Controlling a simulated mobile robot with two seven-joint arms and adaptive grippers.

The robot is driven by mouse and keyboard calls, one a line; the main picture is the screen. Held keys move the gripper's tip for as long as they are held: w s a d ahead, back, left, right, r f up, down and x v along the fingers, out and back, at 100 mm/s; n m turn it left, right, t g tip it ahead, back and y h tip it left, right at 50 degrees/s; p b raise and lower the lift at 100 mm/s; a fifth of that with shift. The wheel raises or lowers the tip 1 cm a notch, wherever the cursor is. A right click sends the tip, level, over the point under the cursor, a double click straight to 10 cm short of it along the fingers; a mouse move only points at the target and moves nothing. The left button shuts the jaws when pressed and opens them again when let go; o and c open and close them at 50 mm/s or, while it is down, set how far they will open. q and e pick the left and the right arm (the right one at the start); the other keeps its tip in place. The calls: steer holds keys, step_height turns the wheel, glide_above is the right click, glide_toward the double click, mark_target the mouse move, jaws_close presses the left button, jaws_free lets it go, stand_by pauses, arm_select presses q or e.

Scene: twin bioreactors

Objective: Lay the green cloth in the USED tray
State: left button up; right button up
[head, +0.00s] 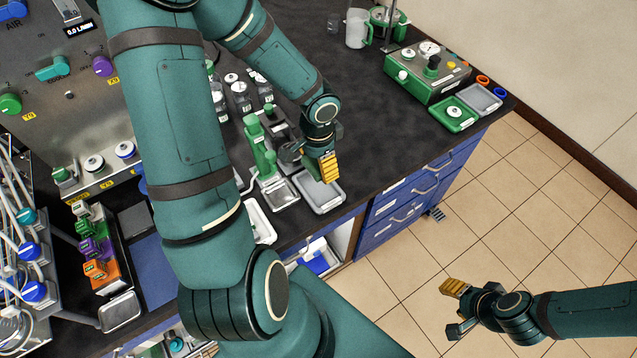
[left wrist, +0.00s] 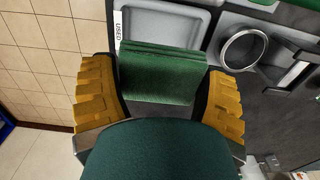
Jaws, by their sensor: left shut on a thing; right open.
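My left gripper (head: 326,168) is shut on the green cloth (left wrist: 160,75), a folded dark green block between its yellow fingers in the left wrist view. The grey USED tray (head: 321,201) lies on the dark bench just below the gripper. In the left wrist view the tray (left wrist: 192,22) with its USED label (left wrist: 118,30) shows behind the cloth, which overlaps it; contact cannot be told. My right gripper (head: 456,307) is open and empty, over the tiled floor.
A green stand (head: 262,150) with a small metal tray (head: 282,195) is close left of the USED tray. Several bottles stand behind it. A green instrument box (head: 427,70) and a green tray (head: 454,113) are at the bench's far right. The bench between is clear.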

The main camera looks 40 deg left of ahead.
mark_target(318, 189)
arm_select(q)
step_height(318, 189, down, 9)
steer(key=shift+w+r+b, duration=0.1)
steer(key=shift+r+b, duration=0.1)
steer(key=shift+b, duration=1.05)
steer(key=shift+f+b, duration=0.35)
steer(key=shift+b, duration=0.1)
steer(key=shift+f+b, duration=0.25)
steer(key=shift+b, duration=0.05)
steer(key=o, duration=0.9)
steer(key=shift+r, duration=0.15)
